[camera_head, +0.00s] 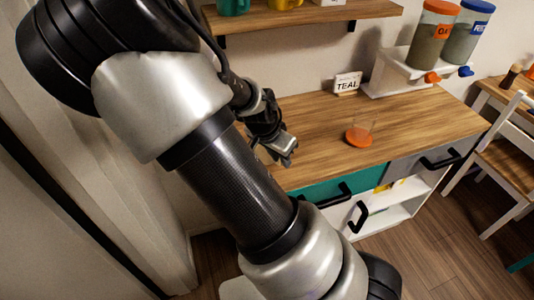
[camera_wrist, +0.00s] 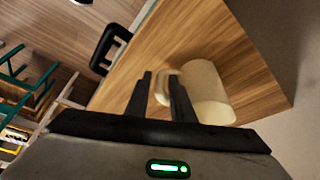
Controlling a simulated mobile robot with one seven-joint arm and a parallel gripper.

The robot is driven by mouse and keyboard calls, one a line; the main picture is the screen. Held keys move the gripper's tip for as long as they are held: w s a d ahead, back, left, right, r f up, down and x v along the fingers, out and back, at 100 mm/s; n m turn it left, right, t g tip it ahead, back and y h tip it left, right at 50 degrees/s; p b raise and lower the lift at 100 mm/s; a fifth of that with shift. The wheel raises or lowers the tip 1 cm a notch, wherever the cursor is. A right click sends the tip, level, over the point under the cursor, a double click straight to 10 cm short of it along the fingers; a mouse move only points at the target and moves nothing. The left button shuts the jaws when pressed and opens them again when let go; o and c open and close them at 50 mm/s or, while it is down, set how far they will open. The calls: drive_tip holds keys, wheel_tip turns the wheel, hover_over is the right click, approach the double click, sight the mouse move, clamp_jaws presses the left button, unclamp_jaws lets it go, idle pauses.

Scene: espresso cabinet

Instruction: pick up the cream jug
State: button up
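The cream jug (camera_wrist: 208,92) is on the wooden cabinet top, in the right half of the wrist view. Its handle (camera_wrist: 163,88) points left and shows in the gap between my gripper's two dark fingers (camera_wrist: 161,78). The fingers are apart, and the right one overlaps the side of the jug in the picture. I cannot tell whether they touch it or how deep the handle sits between them. In the head view my gripper (camera_head: 284,152) is over the left end of the cabinet top, and the jug is hidden by my arm.
A clear cup on an orange base (camera_head: 359,136) stands right of my gripper. A shelf (camera_head: 303,15) hangs above. Black drawer handles (camera_head: 327,196) project in front.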

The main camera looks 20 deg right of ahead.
drive_tip(key=shift+x, duration=0.95)
drive_tip(key=shift+c, duration=0.2)
clamp_jaws()
drive_tip(key=shift+r, duration=0.15)
